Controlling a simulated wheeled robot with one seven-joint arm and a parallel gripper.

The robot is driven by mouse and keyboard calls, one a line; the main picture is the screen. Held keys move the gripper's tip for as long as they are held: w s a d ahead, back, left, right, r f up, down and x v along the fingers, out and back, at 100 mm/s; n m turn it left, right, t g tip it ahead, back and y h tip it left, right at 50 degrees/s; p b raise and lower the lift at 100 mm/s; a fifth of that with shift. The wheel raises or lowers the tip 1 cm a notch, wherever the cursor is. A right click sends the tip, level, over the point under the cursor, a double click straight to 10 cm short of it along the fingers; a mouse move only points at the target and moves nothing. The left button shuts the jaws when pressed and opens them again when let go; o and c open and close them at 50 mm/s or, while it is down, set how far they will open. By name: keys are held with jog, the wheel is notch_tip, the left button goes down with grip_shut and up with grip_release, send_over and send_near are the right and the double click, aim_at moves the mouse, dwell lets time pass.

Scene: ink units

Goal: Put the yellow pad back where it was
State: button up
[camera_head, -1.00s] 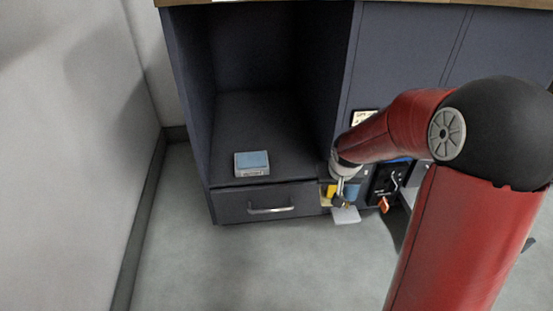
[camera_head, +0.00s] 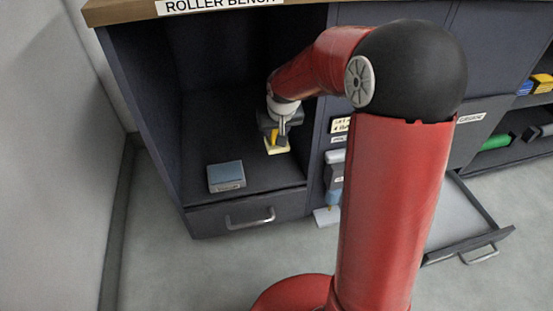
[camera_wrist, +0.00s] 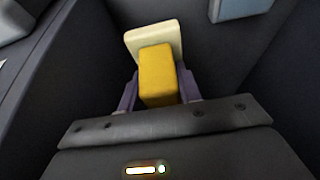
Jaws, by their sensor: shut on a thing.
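The yellow pad (camera_wrist: 158,76) is a yellow block with a flat cream plate at its far end. It sits between the two fingers of my gripper (camera_wrist: 158,90) in the wrist view. In the head view my gripper (camera_head: 281,130) points down inside the open bay of the bench, with the yellow pad (camera_head: 277,147) at its tips. The pad is toward the right side of the bay, right of a blue-grey box (camera_head: 226,176). I cannot tell whether the pad touches the bay floor (camera_head: 240,130).
A blue-grey box also shows in the wrist view (camera_wrist: 238,8). A shut drawer (camera_head: 249,217) lies below the bay. At right an open drawer (camera_head: 462,215) juts out, and a shelf holds a green item (camera_head: 495,142). The bay floor around the blue-grey box is clear.

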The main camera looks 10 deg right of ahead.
notch_tip(320, 180, down, 10)
jog(key=shift+f+b, duration=0.2)
jog(key=shift+b, duration=0.95)
jog(key=shift+f, duration=0.25)
jog(key=o, duration=1)
jog(key=shift+r, duration=0.1)
jog(key=shift+c, duration=0.2)
